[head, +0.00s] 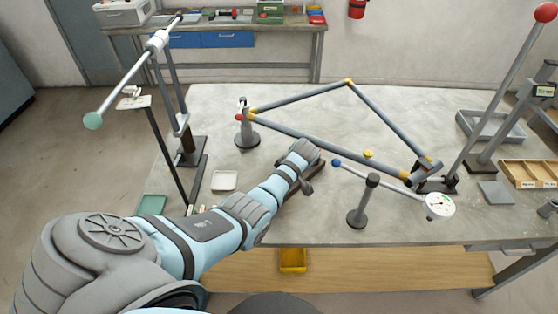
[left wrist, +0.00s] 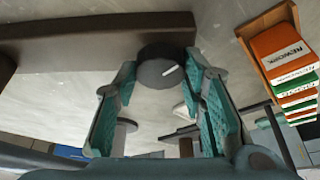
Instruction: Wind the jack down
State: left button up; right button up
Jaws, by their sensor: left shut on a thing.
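The jack appears as a dark bar (left wrist: 90,40) with a round dark knob (left wrist: 160,72) bearing a white mark, seen in the left wrist view. My left gripper (left wrist: 162,80) has its two teal-padded fingers on either side of this knob and is shut on it. In the head view my left gripper (head: 305,183) is low over the table near the frame's lower tube, and its fingers and the knob are largely hidden by my arm. A grey tube frame (head: 305,140) with yellow joints stands above. My right gripper is not in view.
A lever with a red ball (head: 545,12) rises at right. A tall stand (head: 188,150) is at left.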

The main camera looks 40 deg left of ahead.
pick_arm(q)
jog(key=o, duration=1.1)
jog(key=shift+d+r, duration=0.1)
jog(key=shift+r, duration=0.2)
jog(key=v, duration=1.1)
jog(key=shift+r, duration=0.15)
